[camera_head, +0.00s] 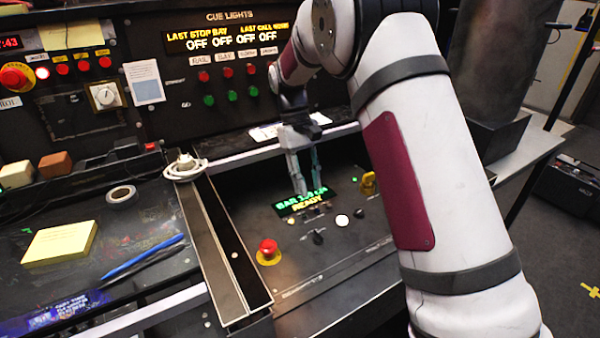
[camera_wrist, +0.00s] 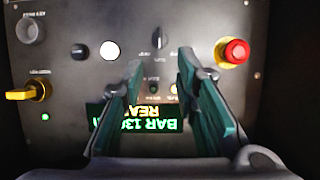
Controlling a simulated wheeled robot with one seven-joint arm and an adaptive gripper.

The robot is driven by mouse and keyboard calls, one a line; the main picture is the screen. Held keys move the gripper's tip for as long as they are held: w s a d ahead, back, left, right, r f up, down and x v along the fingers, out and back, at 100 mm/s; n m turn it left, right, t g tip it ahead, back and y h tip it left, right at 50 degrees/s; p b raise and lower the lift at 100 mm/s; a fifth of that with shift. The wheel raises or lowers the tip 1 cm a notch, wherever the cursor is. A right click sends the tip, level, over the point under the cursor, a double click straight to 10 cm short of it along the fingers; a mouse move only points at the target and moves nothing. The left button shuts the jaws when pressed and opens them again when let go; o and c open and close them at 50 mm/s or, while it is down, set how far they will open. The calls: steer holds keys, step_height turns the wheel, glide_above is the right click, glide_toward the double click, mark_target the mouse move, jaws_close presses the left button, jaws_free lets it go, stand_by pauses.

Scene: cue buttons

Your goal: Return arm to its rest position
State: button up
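My gripper (camera_head: 301,174) hangs in front of the cue light panel (camera_head: 215,75), over the sloped console (camera_head: 335,255), with nothing between its fingers. In the wrist view its two green-padded fingers (camera_wrist: 160,105) stand apart above the console face. A green and yellow display (camera_head: 306,201) on the console sits behind the fingertips and is partly covered by them in the wrist view (camera_wrist: 150,120). My arm reaches in from the right in the head view and hides part of the back panel and the console's right side.
A red mushroom button (camera_head: 268,247), a white button (camera_head: 342,220) and a yellow knob (camera_head: 368,182) stand out from the console. On the left desk lie a yellow note pad (camera_head: 60,243), a tape roll (camera_head: 121,195) and a blue pen (camera_head: 145,256). A dark cylinder (camera_head: 495,60) stands at right.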

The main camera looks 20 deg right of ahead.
steer(key=s+d+r+m+t+y, duration=0.1)
steer(key=s+d+r+m+t, duration=0.15)
steer(key=s+r, duration=1.45)
steer(key=s+f+t, duration=0.1)
steer(key=s+f, duration=0.2)
steer(key=s, duration=0.8)
steer(key=s+f+t, duration=0.2)
steer(key=s, duration=0.9)
step_height(320, 180, up, 17)
steer(key=t+p, duration=0.3)
steer(key=p, duration=1.2)
steer(key=shift+w+a, duration=0.4)
steer(key=shift+a, duration=0.05)
steer(key=shift+m, duration=0.25)
